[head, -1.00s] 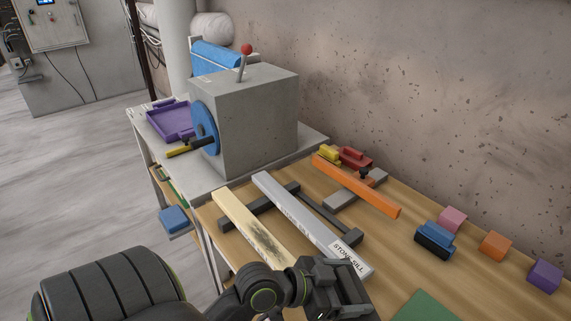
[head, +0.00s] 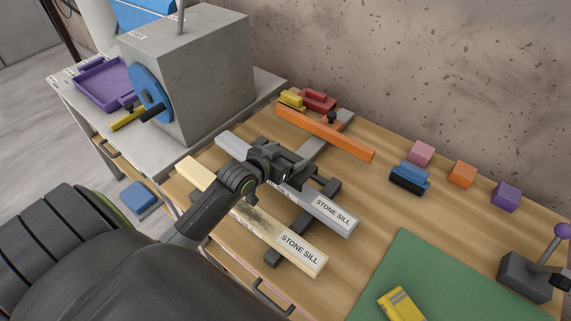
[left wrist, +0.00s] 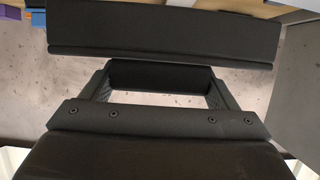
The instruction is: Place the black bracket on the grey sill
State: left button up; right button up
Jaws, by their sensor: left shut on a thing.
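The grey sill (head: 307,203) is a long bar labelled STONE SILL, lying on dark cross supports. A cream sill (head: 272,233) with the same label and a dark stained patch lies parallel, nearer me. My left gripper (head: 285,168) is over the middle of the grey sill and hides part of it. It is shut on the black bracket, which is hard to tell from the dark gripper in the head view. In the left wrist view the bracket (left wrist: 165,35) shows as a wide dark piece across the top. Whether it touches the sill is unclear.
A grey machine (head: 190,75) with a blue wheel stands at the back left. An orange bar (head: 325,133) lies behind the sills. Blue, pink, orange and purple blocks line the wall side. A green mat (head: 420,270) holds a yellow block (head: 400,304). A lever box (head: 525,275) stands right.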

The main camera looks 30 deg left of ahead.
pick_arm(q)
notch_tip(320, 180, down, 3)
jog(key=shift+f, duration=0.55)
pick_arm(e)
jog(key=shift+a, duration=0.75)
pick_arm(q)
jog(key=shift+f, duration=0.1)
jog(key=o, duration=0.9)
pick_arm(e)
jog(key=shift+d, duration=0.25)
jog(key=shift+d, duration=0.1)
